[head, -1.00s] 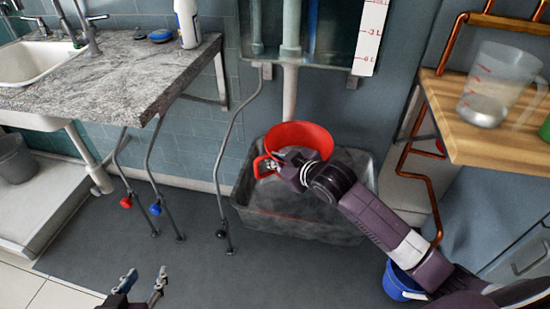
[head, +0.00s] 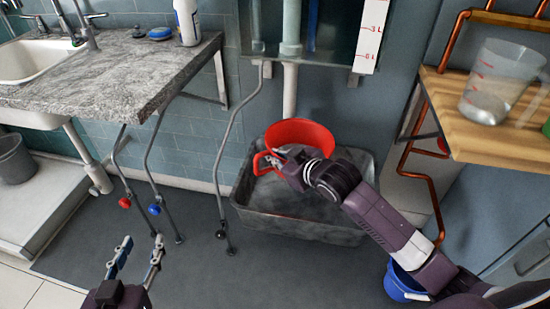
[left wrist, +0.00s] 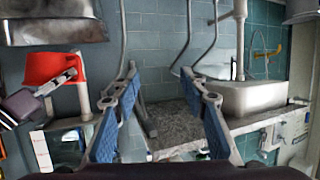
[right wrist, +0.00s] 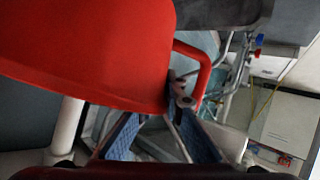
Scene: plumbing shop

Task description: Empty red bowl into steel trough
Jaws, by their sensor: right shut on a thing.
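The red bowl (head: 318,138) is over the back part of the steel trough (head: 300,230), which sits on the floor by the wall. My right gripper (head: 271,163) is shut on the bowl's loop handle, at the bowl's left front side. In the right wrist view the bowl (right wrist: 100,50) fills the upper left, with its handle (right wrist: 206,70) at the fingertips. The left wrist view shows the bowl (left wrist: 45,68) apart from the trough (left wrist: 55,28). What is in the bowl is hidden. My left gripper (head: 138,248) is open and empty, left of the trough.
A stone counter (head: 110,80) with a sink stands at the left, with pipes and valves below it. A wooden shelf (head: 480,135) with a clear jug (head: 500,85) and copper pipes are at the right. A blue bucket (head: 400,283) is under my right arm.

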